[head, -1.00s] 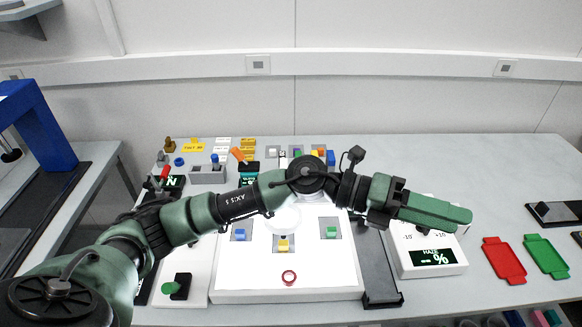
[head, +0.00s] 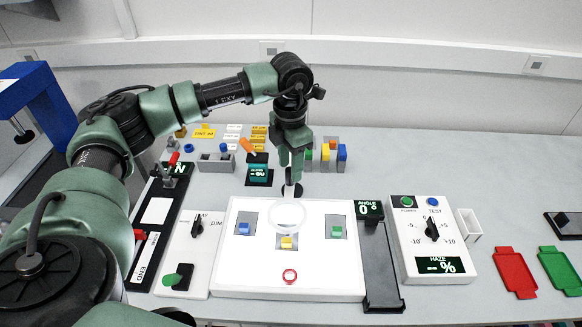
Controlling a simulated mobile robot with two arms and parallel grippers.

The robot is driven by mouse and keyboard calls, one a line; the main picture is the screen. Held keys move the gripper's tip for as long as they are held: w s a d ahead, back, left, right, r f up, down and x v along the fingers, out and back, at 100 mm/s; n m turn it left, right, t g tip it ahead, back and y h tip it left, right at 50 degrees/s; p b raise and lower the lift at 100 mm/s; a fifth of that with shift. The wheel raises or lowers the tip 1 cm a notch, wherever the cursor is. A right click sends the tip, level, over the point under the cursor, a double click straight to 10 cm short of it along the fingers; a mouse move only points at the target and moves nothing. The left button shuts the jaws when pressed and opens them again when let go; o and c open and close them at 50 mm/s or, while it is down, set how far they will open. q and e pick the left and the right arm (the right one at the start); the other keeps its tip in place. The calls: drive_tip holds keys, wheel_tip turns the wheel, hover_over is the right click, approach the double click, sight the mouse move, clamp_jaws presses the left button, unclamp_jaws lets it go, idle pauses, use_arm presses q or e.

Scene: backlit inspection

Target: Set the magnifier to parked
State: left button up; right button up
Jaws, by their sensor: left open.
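The magnifier (head: 286,229) shows in the head view as a pale round lens over the back middle of the white lit panel (head: 320,281). A dark knob-like part (head: 291,191) stands just behind the lens, at the panel's back edge. My left gripper (head: 291,166) points down right above this dark part, with its jaws open and nothing seen between them. I cannot tell whether the fingers touch the part. My right gripper is out of view.
Blue, yellow and green blocks (head: 337,231) sit on grey squares on the panel, with a red ring (head: 290,275) in front. An angle rail (head: 379,268) and a haze meter (head: 432,240) stand to the right. Red (head: 515,271) and green trays lie farther right.

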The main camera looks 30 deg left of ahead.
sight(290, 182)
use_arm(q)
drive_tip(key=shift+f, duration=1.25)
clamp_jaws()
idle(0.5)
